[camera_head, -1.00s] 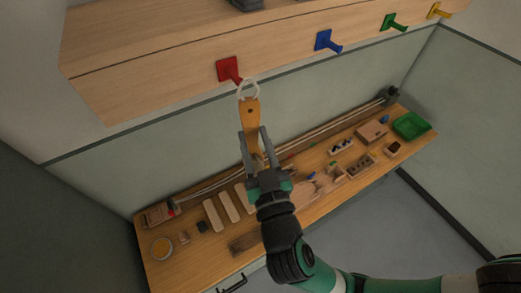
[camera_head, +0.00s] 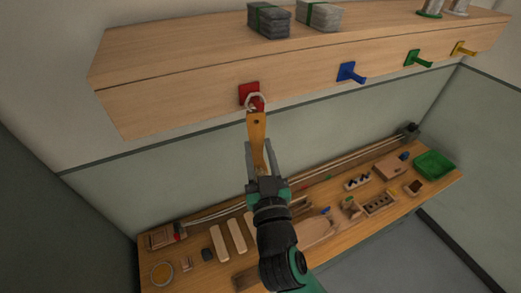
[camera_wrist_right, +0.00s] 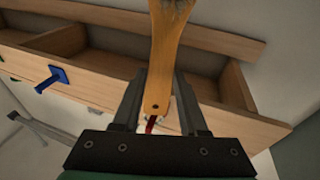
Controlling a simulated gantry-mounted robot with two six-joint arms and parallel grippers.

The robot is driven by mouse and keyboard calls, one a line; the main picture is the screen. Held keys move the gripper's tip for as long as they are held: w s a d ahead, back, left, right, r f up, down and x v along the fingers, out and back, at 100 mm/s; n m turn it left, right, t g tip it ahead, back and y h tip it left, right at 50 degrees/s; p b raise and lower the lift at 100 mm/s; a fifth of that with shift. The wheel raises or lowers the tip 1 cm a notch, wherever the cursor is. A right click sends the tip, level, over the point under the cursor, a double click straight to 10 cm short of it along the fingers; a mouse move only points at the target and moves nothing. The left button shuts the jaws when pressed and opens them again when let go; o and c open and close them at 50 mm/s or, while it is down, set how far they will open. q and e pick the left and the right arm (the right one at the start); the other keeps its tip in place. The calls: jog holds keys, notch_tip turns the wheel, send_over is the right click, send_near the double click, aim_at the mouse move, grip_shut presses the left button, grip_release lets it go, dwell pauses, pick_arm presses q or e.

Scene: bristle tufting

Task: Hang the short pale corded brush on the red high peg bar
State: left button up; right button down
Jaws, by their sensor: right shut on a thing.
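The brush has an orange-brown wooden handle (camera_head: 257,128) with a pale cord loop (camera_head: 255,101) at its upper end. My right gripper (camera_head: 261,158) is shut on the brush and holds it upright, loop up. The loop overlaps the red peg (camera_head: 247,92) on the shelf front; I cannot tell whether it is around the peg or only in front. In the right wrist view the handle (camera_wrist_right: 165,60) runs between the fingers, with dark bristles at the top edge. The red peg's tip (camera_wrist_right: 151,124) shows beside the handle end. My left gripper is out of view.
Blue (camera_head: 349,72), green (camera_head: 416,58) and yellow (camera_head: 463,48) pegs continue rightward along the wooden shelf (camera_head: 180,85). Grey bundles (camera_head: 268,20) sit on top. Below is a workbench with blocks, trays and a green bin (camera_head: 434,164). The wall between is clear.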

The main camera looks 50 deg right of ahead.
dwell(0.4)
jog(key=shift+c, duration=1.8)
grip_release()
jog(key=shift+p+v, duration=0.95)
jog(key=shift+v, duration=0.3)
jog(key=shift+p+v, duration=1.2)
jog(key=shift+v, duration=1.1)
jog(key=shift+d, duration=0.1)
